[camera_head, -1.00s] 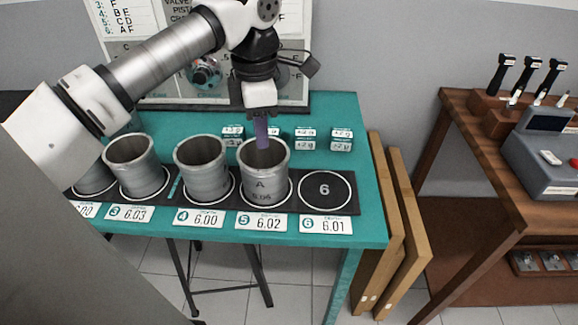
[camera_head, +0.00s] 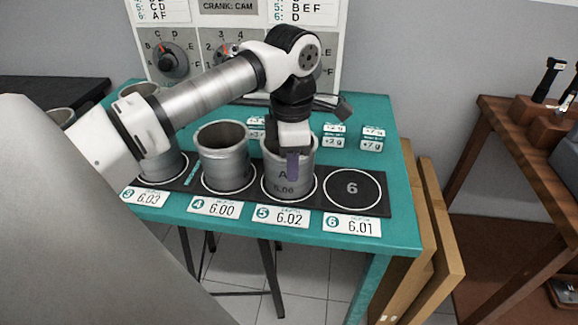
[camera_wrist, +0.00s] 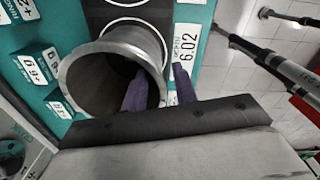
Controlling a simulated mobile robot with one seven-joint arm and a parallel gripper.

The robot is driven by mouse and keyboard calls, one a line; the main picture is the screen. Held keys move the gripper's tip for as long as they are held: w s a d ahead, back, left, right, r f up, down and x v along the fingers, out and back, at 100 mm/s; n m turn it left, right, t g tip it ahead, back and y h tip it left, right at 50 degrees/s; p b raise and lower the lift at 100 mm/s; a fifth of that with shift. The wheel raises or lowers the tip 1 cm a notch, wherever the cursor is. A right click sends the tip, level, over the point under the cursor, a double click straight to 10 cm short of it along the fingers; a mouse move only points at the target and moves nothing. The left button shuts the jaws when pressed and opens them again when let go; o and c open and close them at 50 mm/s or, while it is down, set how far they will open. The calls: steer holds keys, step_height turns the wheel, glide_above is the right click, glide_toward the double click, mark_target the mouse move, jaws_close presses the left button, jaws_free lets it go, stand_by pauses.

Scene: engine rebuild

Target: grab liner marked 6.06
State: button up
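The grey metal liner (camera_head: 278,185) marked "A" and 6.06 stands upright on spot 5 of the black strip. In the wrist view, its open mouth and rim (camera_wrist: 72,65) face the camera. My gripper (camera_wrist: 160,88) is at the liner's near wall with purple fingers apart. One finger is inside the bore and the other is outside, on the side of the 6.02 label. The wall lies between them, with a gap showing. In the head view, the outer finger hangs in front of the liner and partly covers its markings.
Another liner (camera_head: 223,158) stands left of it on spot 4, with more farther left. Spot 6 (camera_head: 353,189) on the right is empty. Small marked boxes (camera_head: 372,138) sit behind, and number cards (camera_head: 281,216) line the front table edge.

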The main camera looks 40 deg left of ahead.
step_height(320, 180, down, 3)
steer(key=shift+r+b, duration=0.1)
steer(key=shift+b, duration=0.4)
steer(key=shift+r, duration=0.1)
steer(key=shift+c, duration=0.2)
jaws_close()
steer(key=shift+r, duration=0.15)
